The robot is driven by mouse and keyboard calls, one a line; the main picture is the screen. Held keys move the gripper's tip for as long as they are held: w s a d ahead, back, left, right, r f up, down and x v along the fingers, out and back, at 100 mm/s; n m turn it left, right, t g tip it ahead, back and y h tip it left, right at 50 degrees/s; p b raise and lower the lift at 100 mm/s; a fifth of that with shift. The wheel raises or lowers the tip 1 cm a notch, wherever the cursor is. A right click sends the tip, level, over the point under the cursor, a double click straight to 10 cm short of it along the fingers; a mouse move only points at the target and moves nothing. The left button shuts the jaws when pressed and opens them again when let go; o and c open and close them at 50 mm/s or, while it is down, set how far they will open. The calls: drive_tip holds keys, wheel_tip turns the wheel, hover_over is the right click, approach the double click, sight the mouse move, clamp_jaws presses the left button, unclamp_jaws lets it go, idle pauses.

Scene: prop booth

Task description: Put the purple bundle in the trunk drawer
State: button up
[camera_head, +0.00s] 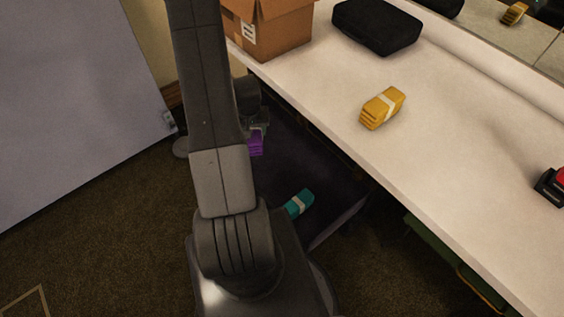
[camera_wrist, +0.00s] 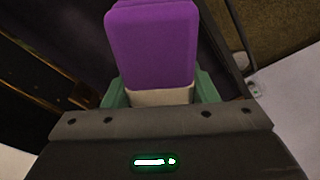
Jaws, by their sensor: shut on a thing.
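The purple bundle (camera_wrist: 152,45) fills the top middle of the wrist view, with a pale band near its lower end. My gripper (camera_wrist: 160,97) is shut on it, with green fingers on both sides of the band. In the head view the purple bundle (camera_head: 256,143) is partly hidden behind my arm, and my gripper (camera_head: 258,128) is mostly hidden. The bundle appears over the dark open drawer (camera_head: 335,188) below the counter. I cannot tell whether it touches the drawer floor. A teal bundle (camera_head: 299,203) with a pale band lies in the drawer.
A yellow bundle (camera_head: 382,108) lies on the white counter (camera_head: 440,150). A cardboard box (camera_head: 268,30) and a black case (camera_head: 377,25) stand farther back. A black and red object (camera_head: 552,186) is at the right. A grey panel (camera_head: 70,100) stands at left.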

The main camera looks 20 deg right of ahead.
drive_tip(key=s+d+f+m+b, duration=0.1)
drive_tip(key=s+d+f+b, duration=0.15)
drive_tip(key=f, duration=0.25)
drive_tip(key=s+d+f+b, duration=0.1)
drive_tip(key=d+f+b, duration=0.2)
drive_tip(key=f+b, duration=0.15)
drive_tip(key=m+b, duration=0.1)
drive_tip(key=b, duration=0.9)
hover_over(283, 190)
wheel_tip(283, 190, down, 13)
drive_tip(key=f+b, duration=0.4)
drive_tip(key=b, duration=0.1)
drive_tip(key=f+b, duration=0.4)
drive_tip(key=f, duration=0.1)
drive_tip(key=shift+s+a+f+b, duration=0.2)
drive_tip(key=shift+f+b, duration=0.05)
drive_tip(key=shift+b, duration=0.1)
drive_tip(key=shift+f, duration=0.15)
drive_tip(key=o, duration=0.7)
drive_tip(key=shift+f, duration=0.1)
drive_tip(key=o, duration=0.4)
drive_tip(key=shift+r, duration=0.2)
wheel_tip(283, 190, up, 12)
drive_tip(key=s+p, duration=0.1)
drive_tip(key=p, duration=0.8)
drive_tip(key=shift+s+a+p, duration=0.3)
drive_tip(key=shift+s+a, duration=0.05)
drive_tip(key=shift+a, duration=0.05)
